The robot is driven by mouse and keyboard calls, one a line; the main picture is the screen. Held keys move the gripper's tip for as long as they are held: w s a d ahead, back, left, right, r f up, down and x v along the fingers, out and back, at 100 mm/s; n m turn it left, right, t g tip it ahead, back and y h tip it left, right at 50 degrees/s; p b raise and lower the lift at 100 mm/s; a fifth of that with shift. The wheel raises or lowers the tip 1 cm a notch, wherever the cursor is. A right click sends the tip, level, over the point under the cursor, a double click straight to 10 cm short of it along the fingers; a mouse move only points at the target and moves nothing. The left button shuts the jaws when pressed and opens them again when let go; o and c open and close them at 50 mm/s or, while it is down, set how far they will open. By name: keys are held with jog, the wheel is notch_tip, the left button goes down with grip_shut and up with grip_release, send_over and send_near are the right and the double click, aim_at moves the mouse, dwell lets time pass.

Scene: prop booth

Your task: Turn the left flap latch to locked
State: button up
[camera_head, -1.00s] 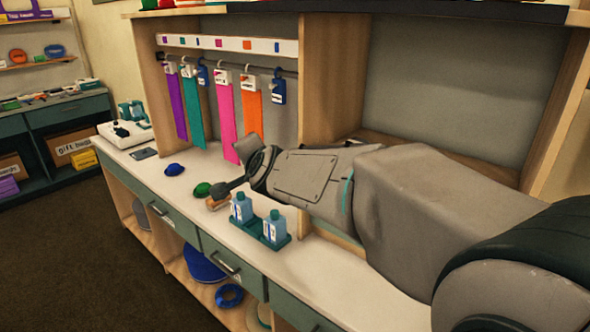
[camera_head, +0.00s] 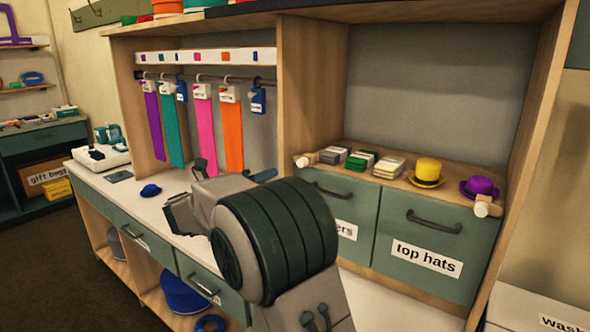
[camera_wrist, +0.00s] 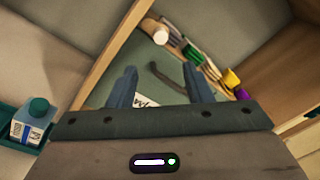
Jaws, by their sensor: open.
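The left flap (camera_head: 357,238) is a grey-green panel with a dark handle and a label ending in "ers", partly hidden by my arm. Its latch (camera_head: 305,160) is a small pale wooden piece at the flap's upper left corner. I cannot tell its exact turn. The latch also shows in the wrist view (camera_wrist: 160,35), top centre, beyond my fingertips, with the flap (camera_wrist: 148,68) below it. My gripper (camera_wrist: 160,82) is open and empty, apart from the latch. In the head view my arm's bulk hides part of the gripper.
The right flap (camera_head: 430,245), labelled "top hats", has its own latch (camera_head: 487,206). Stacked packs, a yellow hat (camera_head: 427,171) and a purple hat (camera_head: 481,187) line the ledge above. Ties hang at left.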

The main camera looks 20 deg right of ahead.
aim_at(300, 164)
jog(key=p+x, duration=0.2)
jog(key=x, duration=1)
jog(key=shift+w+d, duration=0.1)
jog(key=shift+d, duration=0.2)
jog(key=c, duration=1)
